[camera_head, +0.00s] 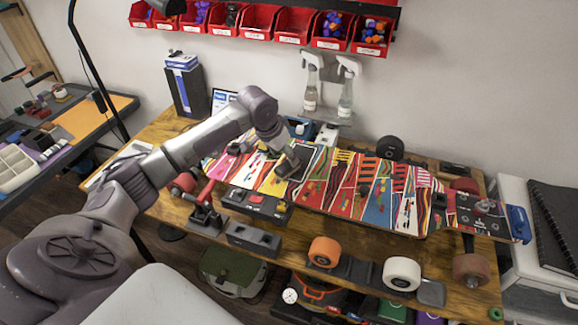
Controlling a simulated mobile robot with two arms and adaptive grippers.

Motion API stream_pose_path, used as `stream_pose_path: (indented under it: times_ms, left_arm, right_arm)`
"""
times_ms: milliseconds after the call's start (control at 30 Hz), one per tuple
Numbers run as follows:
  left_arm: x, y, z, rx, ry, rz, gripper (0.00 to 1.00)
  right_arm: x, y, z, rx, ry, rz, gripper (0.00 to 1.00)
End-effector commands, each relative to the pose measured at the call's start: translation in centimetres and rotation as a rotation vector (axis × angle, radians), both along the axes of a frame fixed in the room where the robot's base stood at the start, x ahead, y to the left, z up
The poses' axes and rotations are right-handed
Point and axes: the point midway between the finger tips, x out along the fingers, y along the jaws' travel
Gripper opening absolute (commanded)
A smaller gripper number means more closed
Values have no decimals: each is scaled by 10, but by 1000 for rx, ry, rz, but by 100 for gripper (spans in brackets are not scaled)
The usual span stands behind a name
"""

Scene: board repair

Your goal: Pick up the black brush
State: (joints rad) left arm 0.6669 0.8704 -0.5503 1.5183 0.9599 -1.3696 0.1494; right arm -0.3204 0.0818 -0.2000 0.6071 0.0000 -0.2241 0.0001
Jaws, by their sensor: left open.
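My left gripper (289,165) is open and points down over the left half of a colourful skateboard deck (370,190). The arm reaches in from the left, with its elbow raised above the bench. I cannot pick out the black brush for certain. A small dark item (239,148) lies at the deck's far left, left of the gripper. What lies directly beneath the gripper is hidden by it. My right gripper is not in view.
The deck lies on a wooden workbench (158,132). Orange (324,252) and white (402,273) wheels stand along the front. Spray bottles (346,92) and red bins (294,25) are at the wall. A dark box (187,88) stands at the back left.

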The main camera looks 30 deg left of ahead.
Motion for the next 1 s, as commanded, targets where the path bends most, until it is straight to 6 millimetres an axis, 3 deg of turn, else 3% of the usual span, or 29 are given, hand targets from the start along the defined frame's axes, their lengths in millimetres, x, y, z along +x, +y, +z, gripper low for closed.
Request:
stream_pose_path:
  times_ms: [100,233,433,700,1000]
  left_arm:
    - [2,-1,-6,0,2,0,67]
    - [7,-3,-23,-1,4,1,67]
    - [16,-5,-48,1,1,1,67]
    - [18,-5,-52,2,-1,0,67]
    - [18,-5,-51,2,0,0,18]
  right_arm:
    - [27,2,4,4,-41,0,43]
    - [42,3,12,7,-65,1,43]
    - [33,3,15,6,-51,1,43]
    - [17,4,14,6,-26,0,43]
    - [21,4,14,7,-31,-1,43]
